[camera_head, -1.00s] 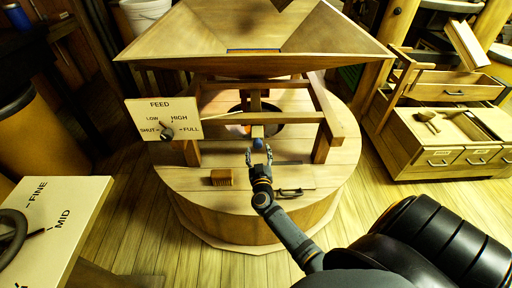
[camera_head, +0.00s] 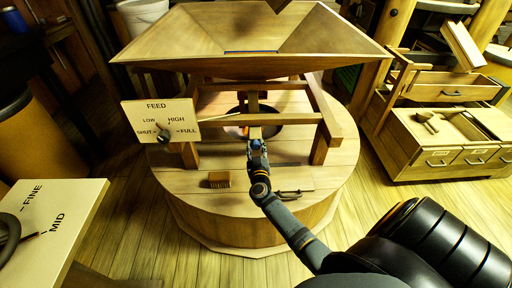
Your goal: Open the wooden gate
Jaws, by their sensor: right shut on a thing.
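Under the wooden hopper (camera_head: 180,45), a narrow wooden slide piece (camera_head: 254,108) runs forward over the dark round opening of the mill casing; I take it to be the gate, though I cannot tell how far open it stands. A small blue knob (camera_head: 257,144) shows at its near end. My right gripper (camera_head: 255,146) is shut at this knob and partly hides it. My right arm reaches in from the lower right over the casing. My left gripper is not in view.
A FEED panel (camera_head: 160,118) with a dial stands left of the hopper frame. A small brush-like block (camera_head: 219,180) and a dark handle (camera_head: 288,195) are on the round casing (camera_head: 200,210). A drawer cabinet (camera_head: 440,140) stands at right.

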